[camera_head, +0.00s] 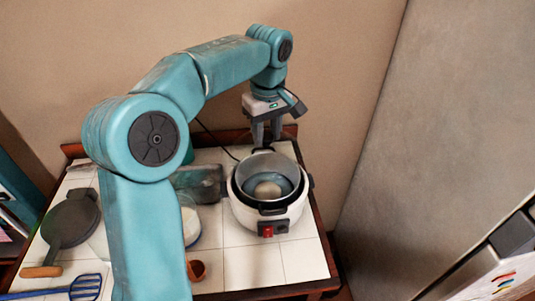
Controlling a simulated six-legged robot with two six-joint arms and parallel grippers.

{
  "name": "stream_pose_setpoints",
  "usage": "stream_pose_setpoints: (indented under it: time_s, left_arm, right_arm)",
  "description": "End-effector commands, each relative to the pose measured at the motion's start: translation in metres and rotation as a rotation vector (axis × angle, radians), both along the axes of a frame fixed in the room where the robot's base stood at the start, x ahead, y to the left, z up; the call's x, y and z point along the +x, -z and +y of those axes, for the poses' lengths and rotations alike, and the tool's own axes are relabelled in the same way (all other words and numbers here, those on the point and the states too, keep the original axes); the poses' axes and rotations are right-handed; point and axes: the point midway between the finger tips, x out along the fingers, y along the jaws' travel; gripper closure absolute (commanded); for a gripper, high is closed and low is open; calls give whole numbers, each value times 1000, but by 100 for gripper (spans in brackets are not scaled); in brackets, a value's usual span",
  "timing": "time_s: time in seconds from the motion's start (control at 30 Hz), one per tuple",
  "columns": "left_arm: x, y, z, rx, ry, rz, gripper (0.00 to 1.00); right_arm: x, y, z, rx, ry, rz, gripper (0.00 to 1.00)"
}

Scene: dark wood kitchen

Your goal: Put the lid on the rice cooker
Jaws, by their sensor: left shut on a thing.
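The rice cooker (250,220) stands upright on the tiled table top, white with a dark rim and a red switch on its front. A silvery round piece (243,178), which looks like the lid, shows over the cooker's opening, set slightly towards the back. I cannot tell whether it rests on the rim or hangs just above it. My left gripper (264,146) points down at the far edge of this piece and is shut on a dark part there. The fingertips are small and the grip is partly hidden. My right gripper is not in view.
A dark round pan (70,222) with a wooden handle and a blue slotted turner (80,287) lie at the left. A white bowl-like thing (191,227) and a small brown cup (197,270) stand left of the cooker. The front right tiles are clear. A grey wall-like surface (430,130) rises at the right.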

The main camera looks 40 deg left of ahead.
Motion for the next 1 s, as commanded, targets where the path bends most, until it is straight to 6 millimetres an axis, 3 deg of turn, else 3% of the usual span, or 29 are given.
stream_pose_setpoints:
  time_s: [0.4,1.0]
  left_arm:
    - [3,53,0,0,-1,1,100]
    - [3,67,0,1,0,-1,100]
  right_arm:
    - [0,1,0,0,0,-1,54]
    - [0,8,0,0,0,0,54]
